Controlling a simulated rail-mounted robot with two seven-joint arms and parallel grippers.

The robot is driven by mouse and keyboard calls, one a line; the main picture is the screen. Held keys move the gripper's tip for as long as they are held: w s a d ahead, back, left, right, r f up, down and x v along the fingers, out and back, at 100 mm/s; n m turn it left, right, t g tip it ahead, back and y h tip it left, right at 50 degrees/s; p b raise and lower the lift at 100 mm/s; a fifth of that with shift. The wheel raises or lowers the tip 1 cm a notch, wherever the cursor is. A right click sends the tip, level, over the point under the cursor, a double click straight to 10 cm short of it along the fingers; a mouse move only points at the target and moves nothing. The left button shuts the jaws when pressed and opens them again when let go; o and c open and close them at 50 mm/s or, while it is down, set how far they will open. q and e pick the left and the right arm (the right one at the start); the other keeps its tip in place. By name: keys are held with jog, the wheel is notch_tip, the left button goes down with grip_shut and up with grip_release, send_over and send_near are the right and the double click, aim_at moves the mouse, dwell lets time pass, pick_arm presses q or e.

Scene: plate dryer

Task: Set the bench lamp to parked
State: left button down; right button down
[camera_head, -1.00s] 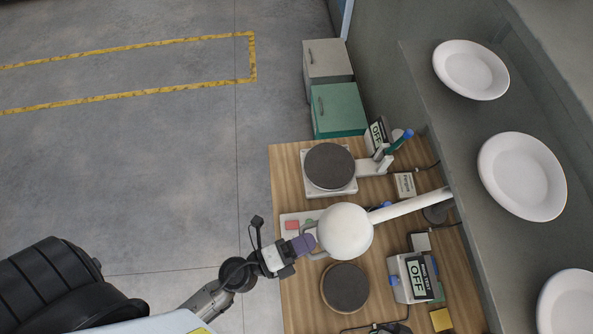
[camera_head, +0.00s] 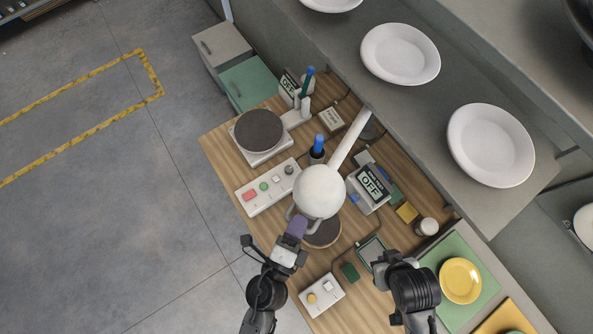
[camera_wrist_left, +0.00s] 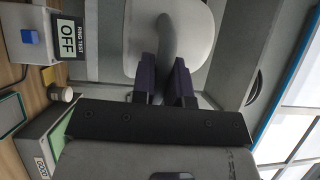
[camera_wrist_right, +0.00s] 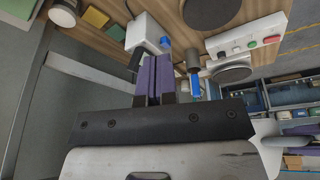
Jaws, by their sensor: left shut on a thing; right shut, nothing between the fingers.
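The bench lamp has a round white head (camera_head: 319,191) and a straight white arm (camera_head: 349,141) running to the back of the wooden bench. The head hangs above the bench, partly over a round dark plate. In the left wrist view the lamp head (camera_wrist_left: 180,40) is close ahead, with a grey handle between the fingers. My left gripper (camera_head: 297,227) is shut on that handle at the head's near side. My right gripper (camera_head: 381,262) is over the bench's right part, shut and empty. Its closed purple fingers show in the right wrist view (camera_wrist_right: 155,75).
A panel with coloured buttons (camera_head: 268,187) lies left of the lamp. An OFF box (camera_head: 368,188) stands right of it. A hot plate (camera_head: 259,131) and OFF sign stand behind left. White plates (camera_head: 400,54) sit on the shelf. A yellow dish (camera_head: 460,281) lies on the right.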

pick_arm(q)
jog(key=c, duration=1.1)
grip_release()
jog(key=shift+s+f, duration=0.1)
jog(key=shift+s, duration=0.05)
jog(key=b+v, duration=0.9)
jog(key=v, duration=0.4)
jog(key=shift+s+a, duration=0.15)
jog(key=shift+a, duration=0.05)
